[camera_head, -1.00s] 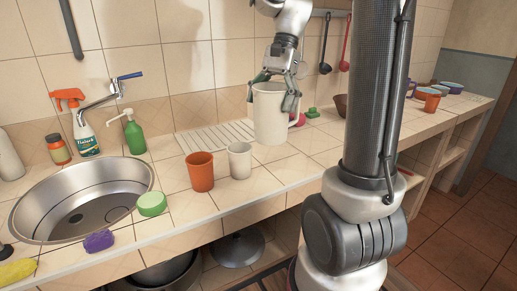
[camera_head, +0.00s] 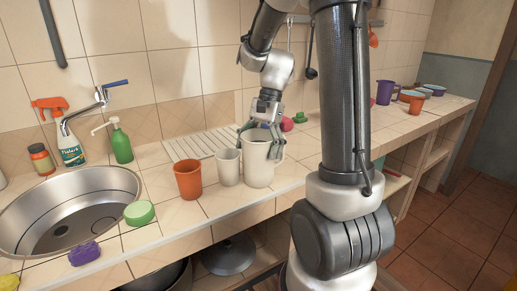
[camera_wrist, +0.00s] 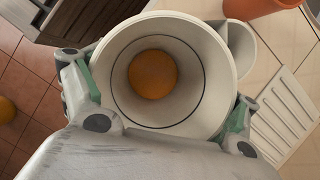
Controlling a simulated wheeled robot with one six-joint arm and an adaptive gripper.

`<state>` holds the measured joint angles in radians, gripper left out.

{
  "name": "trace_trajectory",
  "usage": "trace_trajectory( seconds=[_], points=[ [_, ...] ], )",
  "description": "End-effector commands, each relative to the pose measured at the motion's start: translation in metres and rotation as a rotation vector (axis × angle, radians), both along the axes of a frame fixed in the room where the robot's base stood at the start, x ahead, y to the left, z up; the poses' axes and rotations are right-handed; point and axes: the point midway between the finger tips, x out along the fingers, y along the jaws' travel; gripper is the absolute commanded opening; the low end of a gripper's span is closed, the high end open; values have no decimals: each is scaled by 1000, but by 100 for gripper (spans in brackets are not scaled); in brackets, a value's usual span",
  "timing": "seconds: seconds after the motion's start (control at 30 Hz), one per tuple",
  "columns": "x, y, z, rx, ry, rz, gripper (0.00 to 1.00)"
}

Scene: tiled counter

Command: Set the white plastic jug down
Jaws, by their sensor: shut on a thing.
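The white plastic jug (camera_head: 257,165) is upright over the counter, close to its front edge and just right of a smaller white cup (camera_head: 228,166). My gripper (camera_head: 262,140) comes down from above and is shut on the jug near its rim. In the wrist view the jug (camera_wrist: 218,62) lies between my two green-tipped fingers, and a round orange thing (camera_wrist: 152,74) shows inside it. The jug's base looks at or very near the tiles; I cannot tell whether it touches.
An orange cup (camera_head: 188,180) stands left of the white cup. The ribbed drainboard (camera_head: 200,143) is behind them, and the sink (camera_head: 70,215) is at left. A green lidded thing (camera_head: 299,118) is behind right. Bare tiles (camera_head: 300,160) lie right of the jug.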

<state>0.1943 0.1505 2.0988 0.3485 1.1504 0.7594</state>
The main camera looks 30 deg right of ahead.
Motion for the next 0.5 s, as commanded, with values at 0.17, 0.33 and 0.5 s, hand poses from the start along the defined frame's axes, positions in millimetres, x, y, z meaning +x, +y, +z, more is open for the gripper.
trace_trajectory(
  seconds=[0.17,0.33,0.5],
  points=[
    [0,0,-2,1,0,0,100],
    [0,0,-2,0,0,0,100],
    [0,0,-1,0,0,0,100]
  ],
)
